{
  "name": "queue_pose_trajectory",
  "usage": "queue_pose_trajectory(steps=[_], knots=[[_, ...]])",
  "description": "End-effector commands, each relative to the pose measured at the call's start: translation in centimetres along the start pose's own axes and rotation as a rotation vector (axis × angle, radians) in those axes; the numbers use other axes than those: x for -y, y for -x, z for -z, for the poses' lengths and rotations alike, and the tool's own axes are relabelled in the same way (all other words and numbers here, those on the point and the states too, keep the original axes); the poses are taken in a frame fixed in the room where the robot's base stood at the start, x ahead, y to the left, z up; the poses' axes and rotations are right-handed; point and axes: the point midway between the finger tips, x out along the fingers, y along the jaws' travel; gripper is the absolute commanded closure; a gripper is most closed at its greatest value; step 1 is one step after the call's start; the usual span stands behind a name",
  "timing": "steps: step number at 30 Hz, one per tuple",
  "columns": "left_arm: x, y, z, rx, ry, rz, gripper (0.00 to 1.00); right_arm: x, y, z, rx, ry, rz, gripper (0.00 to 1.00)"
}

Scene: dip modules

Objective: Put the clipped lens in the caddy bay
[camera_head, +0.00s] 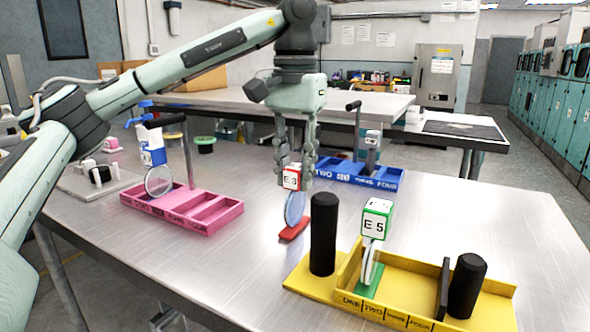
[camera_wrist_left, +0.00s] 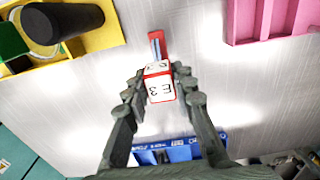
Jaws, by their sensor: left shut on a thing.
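My left gripper (camera_head: 298,165) is shut on the red-and-white block marked E 3 (camera_head: 291,178), the top of a clipped lens. Its round clear lens (camera_head: 294,208) and red base (camera_head: 294,230) hang below the fingers. The block also shows between the fingers in the left wrist view (camera_wrist_left: 160,88). I cannot tell whether the base touches the table. Three caddies with numbered bays stand around it: pink (camera_head: 228,222), blue (camera_head: 378,180) and yellow (camera_head: 415,322). A green clipped lens marked E 5 (camera_head: 376,220) stands in the yellow caddy toward its left. My right gripper is not in view.
Black posts (camera_head: 323,235) rise from the yellow caddy, with a thin dark upright plate (camera_head: 442,290). The metal table (camera_head: 250,270) is bare between the pink and yellow caddies.

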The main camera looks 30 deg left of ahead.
Motion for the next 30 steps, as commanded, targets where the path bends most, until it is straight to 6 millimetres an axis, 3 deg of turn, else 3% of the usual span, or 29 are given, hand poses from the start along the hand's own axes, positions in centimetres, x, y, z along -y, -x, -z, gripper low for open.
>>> queue_pose_trajectory(steps=[4, 5, 10, 21, 30], knots=[[0.0, -0.2, 0.0, 0.0, 0.0, 0.0, 1.0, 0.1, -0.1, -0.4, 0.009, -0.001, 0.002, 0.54], [0.0, -0.2, 0.0, 0.0, 0.0, 0.0, 0.74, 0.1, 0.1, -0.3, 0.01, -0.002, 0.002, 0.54], [0.0, -0.2, 0.0, 0.0, 0.0, 0.0, 0.54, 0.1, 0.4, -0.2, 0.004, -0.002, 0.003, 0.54], [0.0, 0.2, 0.0, -0.001, 0.0, 0.0, 0.54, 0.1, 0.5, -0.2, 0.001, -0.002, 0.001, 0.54], [0.0, 5.6, 0.0, -0.008, 0.002, 0.0, 0.54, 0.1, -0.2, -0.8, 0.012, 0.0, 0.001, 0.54]])
